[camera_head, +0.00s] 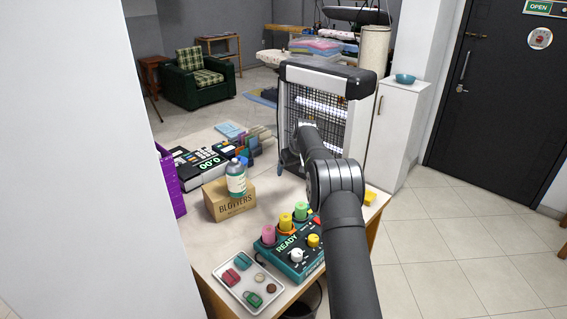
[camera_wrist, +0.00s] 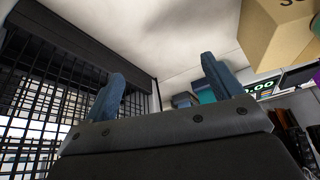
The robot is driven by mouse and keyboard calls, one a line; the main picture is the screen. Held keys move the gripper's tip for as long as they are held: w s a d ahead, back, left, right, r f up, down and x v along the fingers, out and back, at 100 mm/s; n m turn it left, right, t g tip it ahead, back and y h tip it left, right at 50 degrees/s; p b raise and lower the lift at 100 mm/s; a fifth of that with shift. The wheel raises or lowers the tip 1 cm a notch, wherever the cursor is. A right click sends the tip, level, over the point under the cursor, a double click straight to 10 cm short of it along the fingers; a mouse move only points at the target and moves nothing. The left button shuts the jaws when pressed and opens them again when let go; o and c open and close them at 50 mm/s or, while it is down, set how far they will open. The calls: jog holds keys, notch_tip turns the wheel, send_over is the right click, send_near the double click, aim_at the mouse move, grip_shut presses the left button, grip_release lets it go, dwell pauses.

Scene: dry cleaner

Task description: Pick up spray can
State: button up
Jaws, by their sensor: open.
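A small bottle-like container (camera_head: 236,180) with a teal body, pale label and cap stands at the cardboard box marked BLOTTERS (camera_head: 231,208) on the counter in the head view. It is the nearest match to a spray can, but I cannot tell for sure that it is one. My gripper (camera_wrist: 165,85) shows two blue fingers spread apart with nothing between them in the wrist view. In the head view my arm hides most of the gripper, which is close to the caged lamp unit and to the right of the bottle.
The caged lamp unit (camera_head: 320,110) stands tall at the counter's far end. A teal READY button box (camera_head: 291,250) and a white tray (camera_head: 226,282) sit in front. A cash register (camera_head: 205,162) is at left. A purple rack (camera_head: 172,183) stands by the wall.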

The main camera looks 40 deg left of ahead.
jog(key=s+a+r+y, duration=0.1)
jog(key=s+a+r, duration=0.1)
jog(key=s+r, duration=1)
jog(key=t, duration=0.1)
send_near(235, 164)
jog(key=shift+y, duration=0.4)
jog(key=x, duration=0.2)
jog(key=d+x, duration=0.1)
jog(key=x, duration=0.3)
jog(key=shift+f, duration=0.75)
jog(key=shift+a+r+x, duration=0.1)
jog(key=shift+a+x, duration=0.05)
jog(key=shift+x, duration=1.35)
jog(key=shift+a+r+x, duration=0.1)
jog(key=shift+a+x, duration=0.05)
jog(key=shift+x, duration=1.4)
jog(key=shift+w, duration=0.15)
jog(key=c, duration=1.3)
jog(key=shift+r, duration=0.1)
jog(key=shift+r, duration=0.1)
